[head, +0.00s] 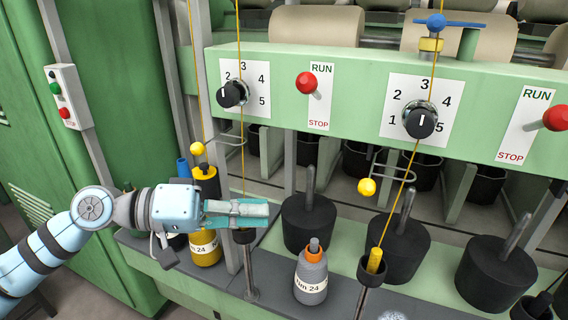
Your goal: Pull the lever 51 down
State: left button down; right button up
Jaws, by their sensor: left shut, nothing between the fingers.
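Two red-ball levers stick out of the green machine panel (362,132), on white plates marked RUN above and STOP below. The left red lever (307,83) has its ball near the RUN end. The right red lever (556,118) is at the picture's right edge, its ball also nearer RUN. No number 51 is readable, so I cannot tell which lever bears it. My left gripper (266,209) is shut and empty, pointing right, below and left of the left red lever and apart from it. My right gripper is not in view.
Black numbered dials (233,94) and (421,121) sit on the panel. A green cabinet (95,120) with a button box (68,97) is at left.

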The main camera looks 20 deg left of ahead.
aim_at(312, 89)
pick_arm(q)
jog(key=a+r+n+t+h, duration=0.1)
jog(key=a+r+n+t, duration=0.1)
jog(key=r, duration=0.7)
jog(key=a+r+n+t+h, duration=0.1)
jog(key=a+r+n, duration=0.1)
jog(key=r, duration=0.8)
jog(key=shift+s+a+n+t, duration=0.25)
jog(key=shift+s+n+t, duration=0.15)
jog(key=shift+n, duration=0.1)
jog(key=shift+w, duration=0.1)
jog(key=p+x, duration=0.9)
jog(key=p, duration=0.8)
jog(key=shift+d+r+p, duration=0.15)
jog(key=shift+r+p, duration=0.1)
jog(key=shift+p, duration=0.1)
jog(key=shift+w+d+f, duration=0.1)
jog(key=shift+w+d, duration=0.05)
jog(key=shift+d, duration=0.1)
jog(key=shift+w+d+f, duration=0.1)
